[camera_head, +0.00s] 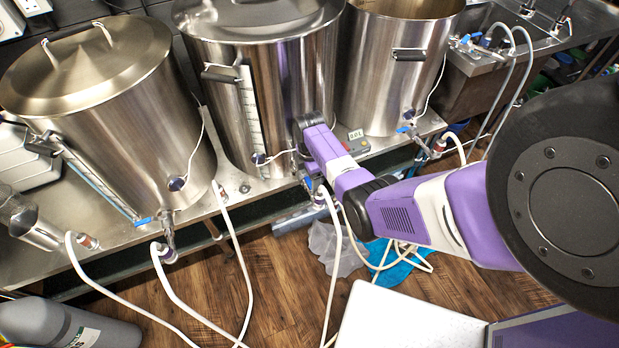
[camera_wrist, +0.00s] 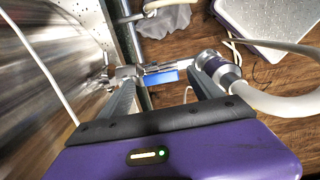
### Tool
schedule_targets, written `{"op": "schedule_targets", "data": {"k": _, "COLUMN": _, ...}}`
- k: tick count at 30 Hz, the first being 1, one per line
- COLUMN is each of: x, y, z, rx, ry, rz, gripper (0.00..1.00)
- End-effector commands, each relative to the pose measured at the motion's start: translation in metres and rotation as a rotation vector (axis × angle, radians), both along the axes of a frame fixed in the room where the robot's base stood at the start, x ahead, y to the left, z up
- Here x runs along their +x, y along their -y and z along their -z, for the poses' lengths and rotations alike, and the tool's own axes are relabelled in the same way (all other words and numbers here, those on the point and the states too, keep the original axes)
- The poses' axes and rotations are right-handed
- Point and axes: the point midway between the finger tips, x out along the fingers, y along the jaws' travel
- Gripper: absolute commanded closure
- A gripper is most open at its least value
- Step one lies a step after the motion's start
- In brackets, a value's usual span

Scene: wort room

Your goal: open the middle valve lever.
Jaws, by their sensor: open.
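The middle pot (camera_head: 262,90) is a tall steel vessel with a lid. Its valve shows in the wrist view, with a metal body (camera_wrist: 127,73) at the pot's side and a blue lever (camera_wrist: 162,78). The lever looks roughly in line with the pipe, though its exact angle is hard to tell. My gripper (camera_wrist: 158,84) is open, with one finger to each side of the lever in the picture. I cannot tell whether either finger touches it. In the head view my arm mostly hides this valve.
The left pot (camera_head: 100,105) has a blue lever (camera_head: 145,221) at its foot, and the right pot (camera_head: 385,75) has another (camera_head: 403,129). A white hose (camera_wrist: 290,103) joins the fitting (camera_wrist: 215,70) close to the right finger. More hoses cross the wooden floor (camera_head: 275,270).

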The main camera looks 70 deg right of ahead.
Motion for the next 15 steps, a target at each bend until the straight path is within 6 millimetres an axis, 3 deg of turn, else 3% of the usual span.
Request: {"op": "schedule_targets", "data": {"k": 15, "x": 0.000, "y": 0.000, "z": -0.068, "rx": -0.002, "ry": 0.002, "rz": -0.001, "gripper": 0.25}}
